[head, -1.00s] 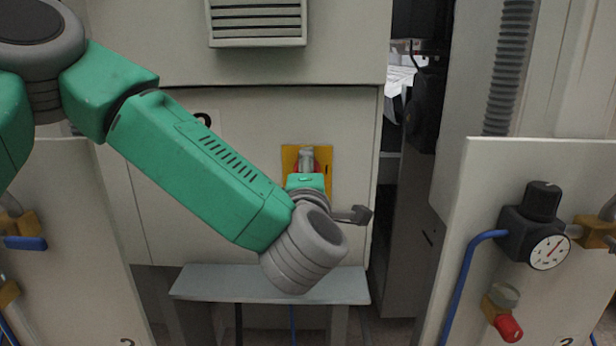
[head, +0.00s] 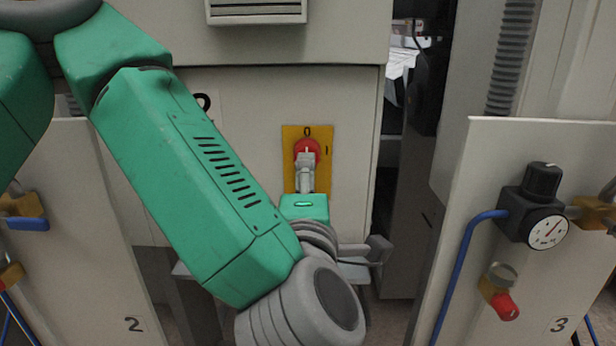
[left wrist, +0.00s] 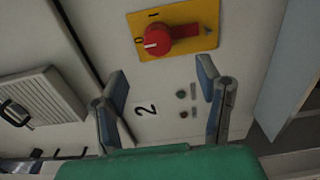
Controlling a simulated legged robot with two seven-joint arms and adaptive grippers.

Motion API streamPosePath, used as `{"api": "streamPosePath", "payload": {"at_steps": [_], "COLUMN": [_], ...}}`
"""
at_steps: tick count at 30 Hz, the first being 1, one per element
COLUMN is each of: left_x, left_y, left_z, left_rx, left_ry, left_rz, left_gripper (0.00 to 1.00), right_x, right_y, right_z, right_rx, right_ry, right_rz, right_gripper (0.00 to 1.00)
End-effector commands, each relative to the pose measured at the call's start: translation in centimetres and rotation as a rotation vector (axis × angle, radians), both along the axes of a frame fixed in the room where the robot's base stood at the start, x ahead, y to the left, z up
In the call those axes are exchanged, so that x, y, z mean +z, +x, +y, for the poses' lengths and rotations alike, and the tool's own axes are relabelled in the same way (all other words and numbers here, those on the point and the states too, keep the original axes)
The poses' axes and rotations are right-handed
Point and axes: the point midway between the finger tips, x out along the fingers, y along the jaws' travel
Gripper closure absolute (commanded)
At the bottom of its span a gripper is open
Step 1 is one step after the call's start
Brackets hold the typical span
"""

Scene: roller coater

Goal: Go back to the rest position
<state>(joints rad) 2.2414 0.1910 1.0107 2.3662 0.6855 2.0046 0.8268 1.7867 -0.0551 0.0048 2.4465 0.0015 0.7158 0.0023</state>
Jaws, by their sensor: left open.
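My left arm comes in from the left in the head view. Its left gripper (head: 305,162) is in front of the yellow plate (head: 291,172), just below the red rotary switch (head: 307,146) in the picture. In the left wrist view its two fingers (left wrist: 161,82) stand wide apart with nothing between them. The red switch (left wrist: 160,40) and its yellow plate (left wrist: 197,17) lie beyond the fingertips there, apart from them. The switch's pointer is towards the 0 mark. My right gripper is in neither view.
A panel with a pressure gauge (head: 548,232), a black knob (head: 542,180) and a red-tipped valve (head: 504,305) stands at the right. Another panel (head: 92,235) stands at the left, partly behind my arm. A vent (head: 257,10) is above. A dark gap lies right of the cabinet.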

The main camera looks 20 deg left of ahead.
Motion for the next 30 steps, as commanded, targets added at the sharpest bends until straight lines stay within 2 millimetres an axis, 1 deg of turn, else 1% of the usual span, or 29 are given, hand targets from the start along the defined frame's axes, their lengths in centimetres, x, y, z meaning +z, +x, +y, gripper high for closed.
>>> {"api": "streamPosePath", "payload": {"at_steps": [3, 11, 13, 14, 17, 18, 20, 21, 23, 24, 26, 27, 29, 30], "left_x": [0.0, -0.2, -1.3, -2.2, -6.9, -9.6, -14.1, -17.2, -21.7, -24.6, -28.7, -31.3, -34.9, -37.0], "left_y": [-0.3, -0.3, -0.1, 0.0, 0.5, 0.6, 0.3, -0.2, -1.3, -2.4, -4.3, -5.8, -8.3, -10.2], "left_z": [-0.1, -0.1, -0.2, -0.3, -0.7, -0.8, -0.8, -0.7, -0.2, 0.2, 1.1, 1.9, 3.3, 4.4], "left_rx": [-0.001, -0.003, -0.018, -0.033, -0.113, -0.161, -0.244, -0.305, -0.401, -0.468, -0.570, -0.641, -0.753, -0.827], "left_ry": [0.001, 0.005, 0.028, 0.048, 0.154, 0.213, 0.313, 0.382, 0.485, 0.550, 0.647, 0.708, 0.798, 0.853], "left_rz": [0.000, 0.005, 0.028, 0.049, 0.155, 0.214, 0.317, 0.388, 0.493, 0.563, 0.666, 0.735, 0.837, 0.904], "left_gripper": [0.41, 0.41, 0.41, 0.41, 0.41, 0.41, 0.41, 0.41, 0.41, 0.41, 0.41, 0.41, 0.41, 0.41], "right_x": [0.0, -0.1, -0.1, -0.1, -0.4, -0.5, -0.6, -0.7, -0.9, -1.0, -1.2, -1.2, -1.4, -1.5], "right_y": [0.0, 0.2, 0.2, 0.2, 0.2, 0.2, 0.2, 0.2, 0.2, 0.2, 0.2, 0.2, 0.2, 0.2], "right_z": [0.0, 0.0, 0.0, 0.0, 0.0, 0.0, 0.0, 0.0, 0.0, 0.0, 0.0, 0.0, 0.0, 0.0], "right_rx": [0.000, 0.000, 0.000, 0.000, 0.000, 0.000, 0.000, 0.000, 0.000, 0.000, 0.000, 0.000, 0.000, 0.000], "right_ry": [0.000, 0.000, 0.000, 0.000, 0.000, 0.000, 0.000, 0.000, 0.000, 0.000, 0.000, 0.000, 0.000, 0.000], "right_rz": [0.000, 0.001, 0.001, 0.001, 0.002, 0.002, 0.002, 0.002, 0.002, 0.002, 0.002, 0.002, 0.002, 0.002], "right_gripper": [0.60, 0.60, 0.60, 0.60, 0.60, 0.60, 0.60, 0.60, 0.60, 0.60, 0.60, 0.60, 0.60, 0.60]}}
